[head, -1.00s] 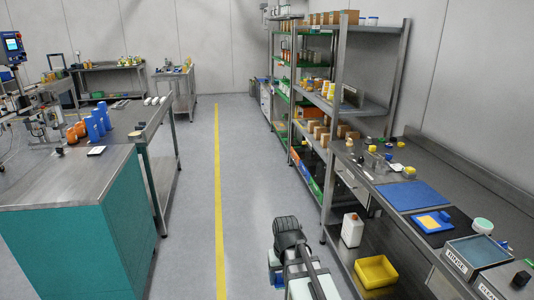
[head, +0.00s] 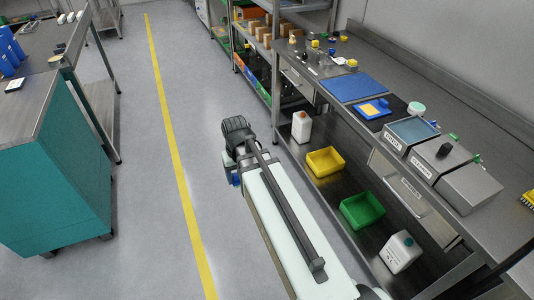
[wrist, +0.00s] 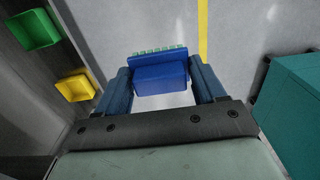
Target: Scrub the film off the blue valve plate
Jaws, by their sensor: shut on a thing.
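My gripper (wrist: 159,70) is shut on a blue scrub brush (wrist: 160,80) with pale green bristles, which point away from the palm in the wrist view. The brush is held in the air over the floor; a bit of blue shows at the arm's end in the head view (head: 236,180). A blue plate (head: 362,112) with a yellow-orange patch on top lies on a dark mat on the right bench. It is well to the right of my gripper, and nothing touches it. Whether the patch is the film, I cannot tell.
Yellow (head: 325,161) and green (head: 362,210) trays stand on the lower shelf. A teal cabinet (head: 70,160) stands left; the aisle floor is clear.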

